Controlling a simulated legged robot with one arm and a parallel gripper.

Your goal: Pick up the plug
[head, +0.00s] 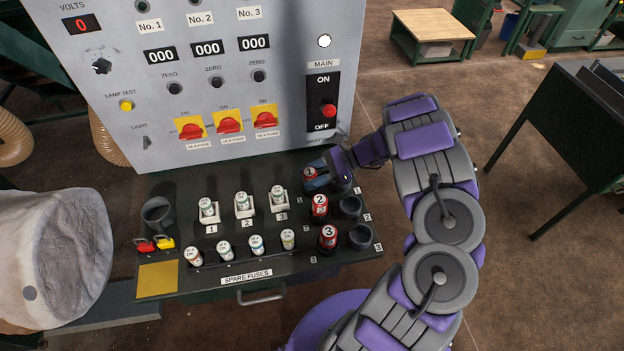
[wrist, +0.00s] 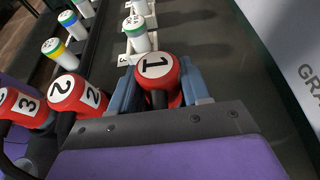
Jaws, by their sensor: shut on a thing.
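The red plug marked 1 (wrist: 157,66) is between the two blue fingers of my gripper (wrist: 160,88) in the wrist view. The fingers are shut on its sides. In the head view my gripper (head: 316,178) is at the upper right of the black panel, with plug 1 (head: 310,172) partly hidden by it. The red plugs marked 2 (head: 320,206) and 3 (head: 328,237) stand in a column below it. I cannot tell whether plug 1 is seated or lifted.
Dark round sockets (head: 350,207) sit right of the plugs. White fuses (head: 242,201) stand in numbered holders, with spare fuses (head: 256,244) in front. The grey control board (head: 215,110) rises behind. A white bulk bag (head: 60,260) is at left, a dark table (head: 580,100) at right.

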